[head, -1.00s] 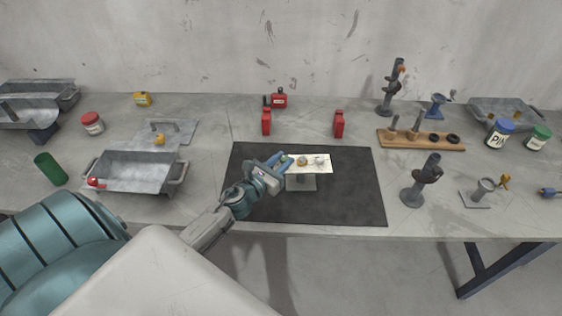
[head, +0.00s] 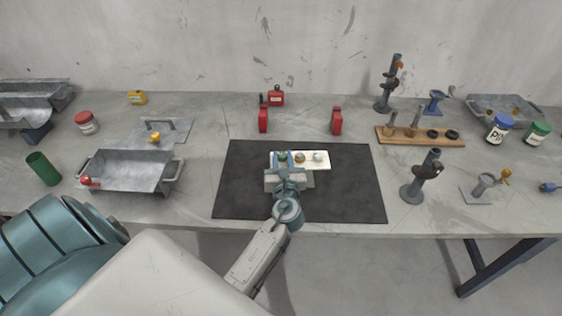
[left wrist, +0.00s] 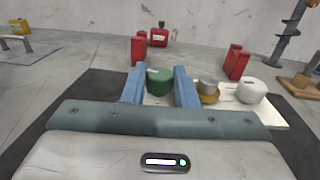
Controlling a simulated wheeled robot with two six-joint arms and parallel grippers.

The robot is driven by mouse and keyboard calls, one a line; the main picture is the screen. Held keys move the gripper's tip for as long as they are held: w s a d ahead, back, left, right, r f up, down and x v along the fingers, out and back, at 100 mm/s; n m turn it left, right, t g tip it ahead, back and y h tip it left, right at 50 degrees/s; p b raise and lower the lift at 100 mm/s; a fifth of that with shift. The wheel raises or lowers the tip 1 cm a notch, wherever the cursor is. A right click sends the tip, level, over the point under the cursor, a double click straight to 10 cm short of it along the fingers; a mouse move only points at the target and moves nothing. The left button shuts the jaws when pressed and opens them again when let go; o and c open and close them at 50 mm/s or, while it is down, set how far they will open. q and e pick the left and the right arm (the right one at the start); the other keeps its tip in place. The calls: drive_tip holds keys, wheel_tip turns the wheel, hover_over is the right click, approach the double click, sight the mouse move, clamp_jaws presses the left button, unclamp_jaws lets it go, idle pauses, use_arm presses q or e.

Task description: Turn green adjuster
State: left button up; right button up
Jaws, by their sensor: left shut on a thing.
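The green adjuster (left wrist: 159,82) is a short round green knob at the left end of a cream panel (head: 324,165) on the black mat. It also shows in the head view (head: 283,156), partly covered by my gripper. My left gripper (left wrist: 159,88) has its two blue fingers on either side of the green adjuster and is shut on it; it comes in from the front in the head view (head: 284,160). A yellow-brown adjuster (left wrist: 208,92) with a grey top and a white adjuster (left wrist: 251,91) stand to the right on the same panel. My right gripper is not in view.
Two red blocks (head: 263,119) (head: 337,121) and a red canister (head: 276,96) stand behind the mat (head: 350,200). A metal tray (head: 128,172) is at left. A dark grey stand (head: 420,178) is right of the mat. The mat around the panel is clear.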

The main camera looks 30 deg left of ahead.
use_arm(q)
drive_tip(key=shift+w+d+n+g+y+b, duration=0.15)
drive_tip(key=shift+n+g+y+b, duration=0.2)
drive_tip(key=shift+n+g+y, duration=0.55)
drive_tip(key=shift+w+d+n+g+y+b, duration=0.1)
drive_tip(key=shift+n+g+y+b, duration=0.25)
drive_tip(key=shift+n+g+y, duration=0.55)
drive_tip(key=shift+g, duration=0.4)
drive_tip(key=o, duration=1)
